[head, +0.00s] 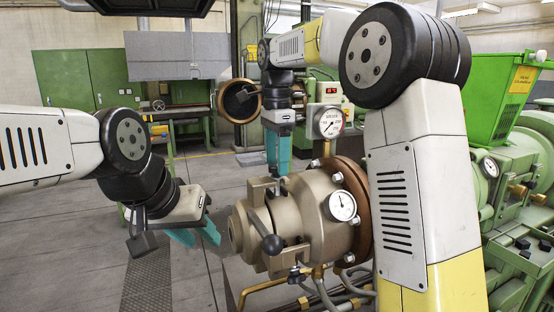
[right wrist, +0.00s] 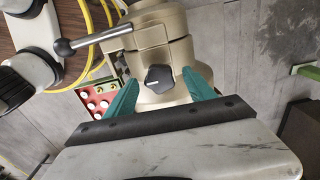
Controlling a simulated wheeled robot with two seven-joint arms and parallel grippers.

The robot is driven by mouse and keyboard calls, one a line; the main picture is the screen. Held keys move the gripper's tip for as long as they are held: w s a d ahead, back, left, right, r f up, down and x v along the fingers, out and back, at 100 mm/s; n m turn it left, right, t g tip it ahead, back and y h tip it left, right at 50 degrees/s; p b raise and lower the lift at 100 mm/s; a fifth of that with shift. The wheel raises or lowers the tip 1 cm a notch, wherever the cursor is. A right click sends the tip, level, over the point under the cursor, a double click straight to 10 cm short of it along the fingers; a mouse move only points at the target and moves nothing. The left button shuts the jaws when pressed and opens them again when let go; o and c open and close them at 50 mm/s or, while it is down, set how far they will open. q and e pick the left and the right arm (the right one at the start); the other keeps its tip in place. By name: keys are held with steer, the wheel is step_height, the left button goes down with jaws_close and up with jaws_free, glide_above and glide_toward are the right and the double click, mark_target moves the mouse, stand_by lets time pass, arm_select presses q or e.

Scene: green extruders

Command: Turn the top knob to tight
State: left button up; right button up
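In the head view the knob (head: 277,186) is small, on top of the tan barrel. My right gripper (head: 278,170) points down just above it. In the right wrist view my right gripper (right wrist: 160,77) is open, with one teal finger on each side of the knob and a gap at both sides. My left gripper (head: 200,236) appears open and empty, left of the barrel.
A lever with a black ball (head: 272,244) sticks out from the barrel's front. Pressure gauges (head: 341,206) and (head: 329,122) are close by. Pipes (head: 325,290) run below. Green machinery (head: 510,180) stands at the right. The floor at left is clear.

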step_height(320, 180, up, 7)
steer(key=shift+f, duration=0.15)
steer(key=shift+r, duration=0.55)
